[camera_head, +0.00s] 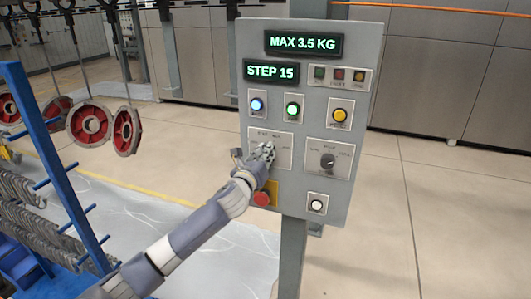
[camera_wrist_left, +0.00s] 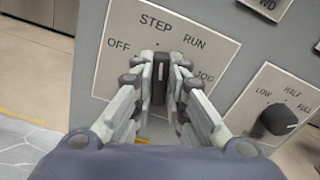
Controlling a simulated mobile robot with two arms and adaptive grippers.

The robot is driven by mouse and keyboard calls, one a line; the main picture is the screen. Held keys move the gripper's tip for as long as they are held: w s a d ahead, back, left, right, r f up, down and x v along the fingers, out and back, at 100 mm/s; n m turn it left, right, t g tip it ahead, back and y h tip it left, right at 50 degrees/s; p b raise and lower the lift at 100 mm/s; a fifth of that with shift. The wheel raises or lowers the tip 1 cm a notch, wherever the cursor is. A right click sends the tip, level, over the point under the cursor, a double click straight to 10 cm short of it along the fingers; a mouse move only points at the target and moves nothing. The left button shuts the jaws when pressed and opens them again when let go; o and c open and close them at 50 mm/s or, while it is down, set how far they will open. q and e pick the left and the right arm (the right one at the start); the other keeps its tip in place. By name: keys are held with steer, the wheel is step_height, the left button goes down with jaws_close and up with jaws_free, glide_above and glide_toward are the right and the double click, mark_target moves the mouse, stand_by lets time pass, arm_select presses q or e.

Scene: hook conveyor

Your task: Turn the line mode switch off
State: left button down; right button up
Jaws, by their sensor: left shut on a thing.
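The line mode switch is a dark knob (camera_wrist_left: 160,78) on a light plate (camera_wrist_left: 118,72) marked OFF, STEP, RUN and JOG in the left wrist view. Its pale mark seems to point up, towards STEP. My left gripper (camera_wrist_left: 160,88) is shut on the knob, one finger on each side. In the head view my left gripper (camera_head: 264,154) covers the knob, and only part of the plate (camera_head: 284,150) shows around it. My right gripper is not in view.
The grey control panel (camera_head: 365,100) stands on a post. A red button (camera_head: 262,199) is just below my left gripper. A LOW/HALF/FULL knob (camera_head: 328,160) is to the right. Red wheels (camera_head: 88,123) hang on hooks at left, near a blue rack (camera_head: 50,160).

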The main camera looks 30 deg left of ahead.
arm_select(q)
steer(key=n, duration=1.1)
steer(key=shift+a+f, duration=0.15)
steer(key=shift+f, duration=0.05)
steer(key=shift+n, duration=0.4)
steer(key=c, duration=1.6)
jaws_free()
steer(key=shift+s, duration=0.15)
steer(key=v, duration=1.1)
steer(key=shift+s, duration=0.4)
steer(key=shift+f, duration=0.1)
